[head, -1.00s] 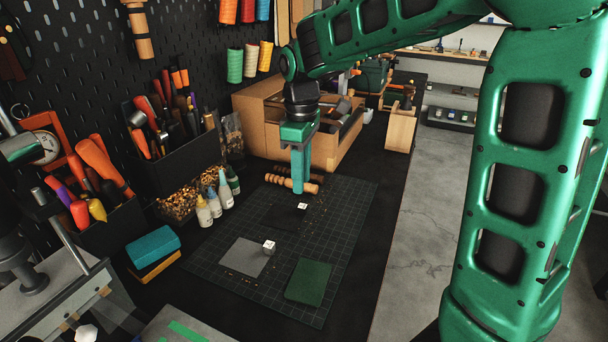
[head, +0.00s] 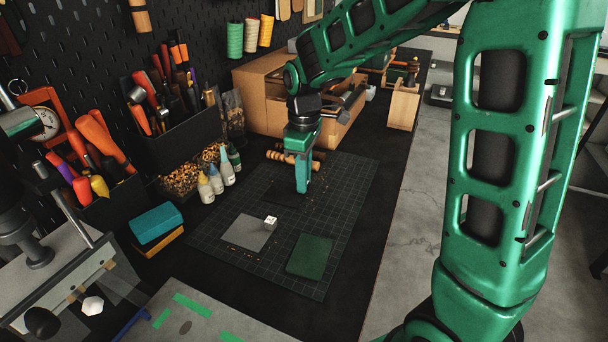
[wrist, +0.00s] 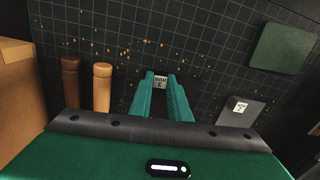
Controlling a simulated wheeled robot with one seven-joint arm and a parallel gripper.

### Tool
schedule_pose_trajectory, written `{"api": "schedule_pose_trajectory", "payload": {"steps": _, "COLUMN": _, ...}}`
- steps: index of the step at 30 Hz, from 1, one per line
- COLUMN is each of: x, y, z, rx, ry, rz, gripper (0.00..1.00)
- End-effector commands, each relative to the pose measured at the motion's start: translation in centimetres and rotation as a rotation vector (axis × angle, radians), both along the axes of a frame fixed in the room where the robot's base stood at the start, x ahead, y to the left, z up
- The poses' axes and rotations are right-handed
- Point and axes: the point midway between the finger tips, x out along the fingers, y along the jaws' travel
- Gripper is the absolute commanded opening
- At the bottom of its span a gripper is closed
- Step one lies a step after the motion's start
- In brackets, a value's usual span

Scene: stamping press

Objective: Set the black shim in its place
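The black shim (head: 285,192) is a thin dark sheet, hard to make out against the mat. A small block with a white printed label (wrist: 160,82) stands at its corner. My gripper (head: 303,190) points down over this corner and hides the block in the head view. In the wrist view my gripper's two green fingertips (wrist: 161,77) stand on either side of the block, with little or no gap. I cannot tell whether they press on it. The shim appears to lie on the cutting mat (head: 345,195).
A grey sheet (head: 244,233) with a labelled block (head: 270,223) and a green pad (head: 310,257) lie on the mat. A press (head: 35,255) and a grey plate with green tape (head: 215,320) are at lower left.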

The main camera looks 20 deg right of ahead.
Motion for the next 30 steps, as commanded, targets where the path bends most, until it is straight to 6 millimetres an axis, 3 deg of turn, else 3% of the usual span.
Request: {"api": "schedule_pose_trajectory", "payload": {"steps": 30, "x": 0.0, "y": 0.0, "z": 4.8, "rx": 0.001, "ry": -0.001, "rz": 0.0, "gripper": 0.0}}
